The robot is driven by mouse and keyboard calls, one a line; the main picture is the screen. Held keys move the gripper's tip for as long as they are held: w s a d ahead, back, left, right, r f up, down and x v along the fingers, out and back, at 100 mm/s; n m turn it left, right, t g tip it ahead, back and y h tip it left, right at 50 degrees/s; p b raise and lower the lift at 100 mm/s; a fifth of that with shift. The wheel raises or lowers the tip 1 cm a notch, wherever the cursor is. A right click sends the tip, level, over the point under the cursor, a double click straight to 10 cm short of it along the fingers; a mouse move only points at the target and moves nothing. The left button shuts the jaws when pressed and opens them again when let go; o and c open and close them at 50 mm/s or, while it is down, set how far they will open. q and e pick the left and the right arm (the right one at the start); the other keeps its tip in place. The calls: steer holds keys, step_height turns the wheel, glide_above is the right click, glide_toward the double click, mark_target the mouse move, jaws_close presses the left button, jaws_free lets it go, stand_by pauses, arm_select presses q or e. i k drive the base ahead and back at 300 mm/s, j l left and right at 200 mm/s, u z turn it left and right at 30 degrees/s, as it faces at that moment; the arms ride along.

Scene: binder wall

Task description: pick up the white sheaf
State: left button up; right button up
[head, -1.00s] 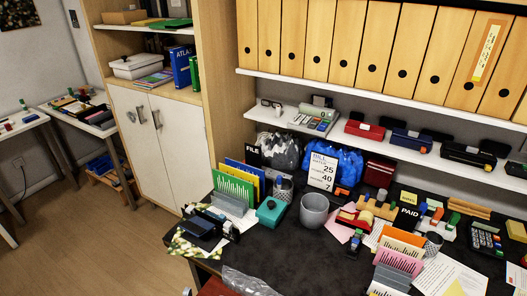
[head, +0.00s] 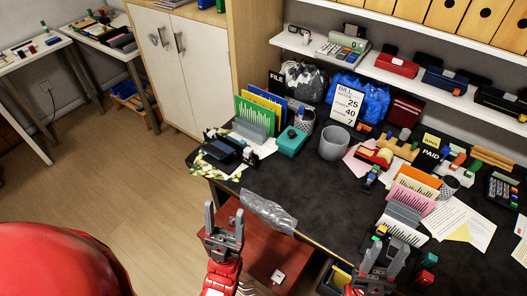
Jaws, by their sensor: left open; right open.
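The white sheaf (head: 403,228) stands tilted at the front of a sorter on the dark desk, with a pink sheaf (head: 411,198) and an orange sheaf (head: 420,180) behind it. A grey divider (head: 402,212) stands between the white and pink ones. My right gripper (head: 388,247) is open and empty, just in front of and below the white sheaf in the picture; its fingers overlap the sheaf's lower part. I cannot tell whether they touch. My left gripper (head: 224,214) is open and empty, in front of the desk's front edge, left of a crumpled clear bag.
The crumpled clear bag (head: 268,211) lies at the desk's front edge. A grey cup (head: 333,143), tape dispenser (head: 374,157) and loose papers (head: 462,222) stand or lie around. A red-brown surface (head: 262,248) is below the desk. The desk's middle (head: 310,190) is clear.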

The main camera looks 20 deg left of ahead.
mark_target(414, 238)
steer(key=z, duration=0.95)
steer(key=u, duration=1.7)
steer(key=z, duration=1.7)
steer(key=l+z, duration=0.25)
steer(key=l, duration=0.25)
steer(key=k, duration=0.05)
